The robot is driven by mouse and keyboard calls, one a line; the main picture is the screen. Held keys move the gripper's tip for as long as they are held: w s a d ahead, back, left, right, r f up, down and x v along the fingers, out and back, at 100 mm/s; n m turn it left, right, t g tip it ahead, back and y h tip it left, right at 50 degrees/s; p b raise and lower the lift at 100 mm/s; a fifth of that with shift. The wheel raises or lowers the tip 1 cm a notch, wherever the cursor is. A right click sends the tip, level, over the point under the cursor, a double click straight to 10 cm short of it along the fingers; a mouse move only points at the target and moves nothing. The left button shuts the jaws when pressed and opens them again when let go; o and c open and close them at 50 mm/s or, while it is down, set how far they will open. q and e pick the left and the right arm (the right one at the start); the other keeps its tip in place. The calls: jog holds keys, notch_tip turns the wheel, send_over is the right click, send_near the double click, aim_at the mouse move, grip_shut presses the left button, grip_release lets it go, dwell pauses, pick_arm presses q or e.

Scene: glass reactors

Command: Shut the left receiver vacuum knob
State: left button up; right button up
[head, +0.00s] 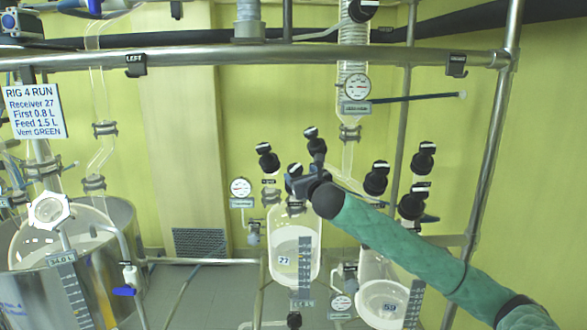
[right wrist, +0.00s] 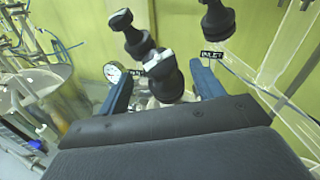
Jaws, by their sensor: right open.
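The left receiver (head: 282,262) is a clear vessel marked 27. Black knobs with white marks crown its top: one at the left (head: 267,160), one at the top (head: 310,133) and a middle one (head: 294,169) near my gripper. Their tags are too small to read in the head view, so I cannot tell which is vacuum. My right gripper (head: 301,183) is at the receiver's top. In the right wrist view its blue fingers (right wrist: 163,84) are open, with a black knob (right wrist: 164,75) between them, contact unclear. A tag reading INLET (right wrist: 212,54) is by the right finger. My left gripper is out of view.
A second receiver (head: 381,300), marked 59, stands right, with several black knobs (head: 376,178) above it. A round gauge (head: 241,187) is left of the left receiver. Metal rails and a glass column (head: 353,95) rise behind. A steel vessel (head: 50,290) stands far left.

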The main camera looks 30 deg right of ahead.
aim_at(293, 168)
jog(key=shift+p+x, duration=0.6)
jog(key=shift+x, duration=0.45)
jog(key=p+x, duration=0.2)
jog(key=x, duration=0.2)
jog(key=shift+r, duration=0.1)
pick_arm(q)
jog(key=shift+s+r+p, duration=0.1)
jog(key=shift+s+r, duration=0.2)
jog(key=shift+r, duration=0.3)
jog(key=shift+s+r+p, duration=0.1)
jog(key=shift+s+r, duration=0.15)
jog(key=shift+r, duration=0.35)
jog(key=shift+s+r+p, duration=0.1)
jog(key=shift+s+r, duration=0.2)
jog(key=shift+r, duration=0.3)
pick_arm(e)
jog(key=shift+w+d, duration=0.1)
jog(key=shift+w, duration=0.45)
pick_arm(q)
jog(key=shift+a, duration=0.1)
pick_arm(e)
jog(key=shift+f, duration=0.2)
jog(key=c, duration=1)
